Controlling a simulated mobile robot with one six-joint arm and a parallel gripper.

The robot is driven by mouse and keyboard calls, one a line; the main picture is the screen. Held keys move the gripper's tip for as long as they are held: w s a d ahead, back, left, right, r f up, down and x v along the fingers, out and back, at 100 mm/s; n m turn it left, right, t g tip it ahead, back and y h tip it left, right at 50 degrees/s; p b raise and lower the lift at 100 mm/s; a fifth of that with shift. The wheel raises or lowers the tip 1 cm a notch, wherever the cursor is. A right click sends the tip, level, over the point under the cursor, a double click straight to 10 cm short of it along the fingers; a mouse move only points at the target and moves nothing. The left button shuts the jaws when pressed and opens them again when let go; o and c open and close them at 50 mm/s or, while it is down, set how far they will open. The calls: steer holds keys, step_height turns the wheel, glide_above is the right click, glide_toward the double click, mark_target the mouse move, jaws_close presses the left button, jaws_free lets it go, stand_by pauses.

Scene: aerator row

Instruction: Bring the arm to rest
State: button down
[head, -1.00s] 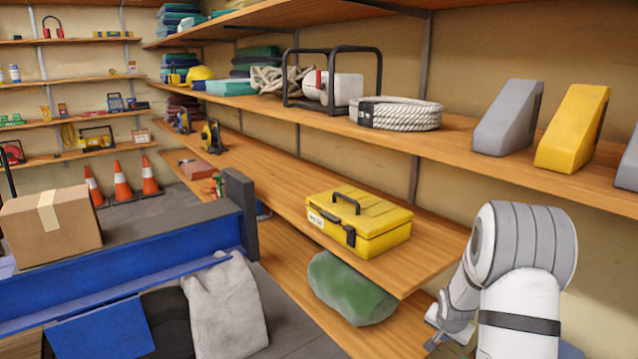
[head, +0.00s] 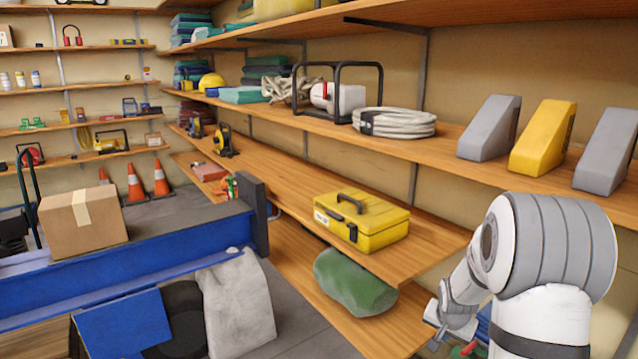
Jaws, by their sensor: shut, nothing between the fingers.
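My arm comes up at the lower right of the head view, white and grey, bent over and down. My gripper (head: 436,342) is at its lower end, small and partly hidden, near the front edge of the bottom shelf. It looks shut, with nothing seen in it. It is apart from the green bundle (head: 355,283) on that shelf and below the yellow toolbox (head: 361,221) on the shelf above.
Wooden shelves (head: 300,193) run along the right wall. A coiled rope (head: 395,123) and grey and yellow wedges (head: 541,137) stand on the upper one.

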steer(key=s+a+r+n+p, duration=0.1)
steer(key=s+a+r+p, duration=0.25)
steer(key=r, duration=0.35)
steer(key=s+a+r+n+p, duration=0.2)
steer(key=s+a+r+p, duration=0.1)
steer(key=s+r, duration=0.3)
steer(key=s+a+r+n+p, duration=0.1)
steer(key=s+a+r+p, duration=0.2)
steer(key=r, duration=0.6)
steer(key=s+a+r+n+g+y+p, duration=0.1)
steer(key=s+a+r+p, duration=0.2)
steer(key=s, duration=0.4)
steer(key=s+a+r+n+p, duration=0.2)
steer(key=s+a+r+p, duration=0.1)
steer(key=s+r, duration=0.3)
steer(key=shift+s+a+r+n+g+y, duration=0.2)
steer(key=shift+s+n+g+y, duration=0.15)
steer(key=shift+s, duration=0.55)
